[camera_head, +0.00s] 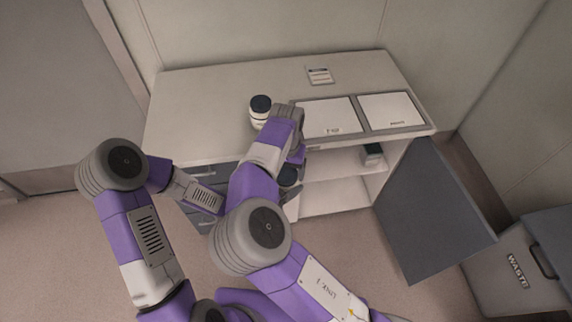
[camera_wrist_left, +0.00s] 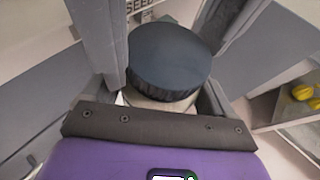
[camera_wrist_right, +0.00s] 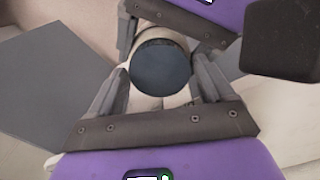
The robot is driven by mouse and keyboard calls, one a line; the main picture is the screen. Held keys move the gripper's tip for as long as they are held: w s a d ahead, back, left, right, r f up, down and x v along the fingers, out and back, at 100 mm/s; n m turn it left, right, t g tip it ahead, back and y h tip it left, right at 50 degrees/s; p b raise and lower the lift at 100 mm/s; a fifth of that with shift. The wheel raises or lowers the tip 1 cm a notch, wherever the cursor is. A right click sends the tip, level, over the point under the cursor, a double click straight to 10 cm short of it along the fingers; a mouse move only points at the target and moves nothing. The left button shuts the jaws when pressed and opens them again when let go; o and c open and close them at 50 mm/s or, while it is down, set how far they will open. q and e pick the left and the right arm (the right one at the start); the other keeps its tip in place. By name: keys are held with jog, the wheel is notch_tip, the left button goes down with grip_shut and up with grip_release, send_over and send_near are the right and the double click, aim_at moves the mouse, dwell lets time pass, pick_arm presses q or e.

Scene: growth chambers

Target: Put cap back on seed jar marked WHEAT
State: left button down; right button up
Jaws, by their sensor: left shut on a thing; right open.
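A pale jar (camera_wrist_left: 160,104) with a dark ribbed cap (camera_wrist_left: 170,55) on its top is held in my left gripper (camera_wrist_left: 165,92), in front of the bench. The cap also shows in the head view (camera_head: 289,173); the jar's name label is not readable, and I cannot tell how firmly the cap sits. My right gripper (camera_wrist_right: 160,72) is open, its fingers on either side of the cap (camera_wrist_right: 160,66); contact is unclear. In the head view my right arm hides most of my left gripper. A second white jar with a dark cap (camera_head: 261,103) stands on the bench.
The bench top (camera_head: 200,105) is clear left of the standing jar. Two white panels (camera_head: 390,110) and a small label card (camera_head: 320,75) lie right and behind. An open grey cabinet door (camera_head: 430,215) juts out at the right, near a WASTE bin (camera_head: 515,275).

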jog(key=c, duration=0.9)
jog(key=m, duration=0.5)
jog(key=o, duration=1.2)
jog(key=shift+o, duration=0.2)
notch_tip(320, 180, up, 12)
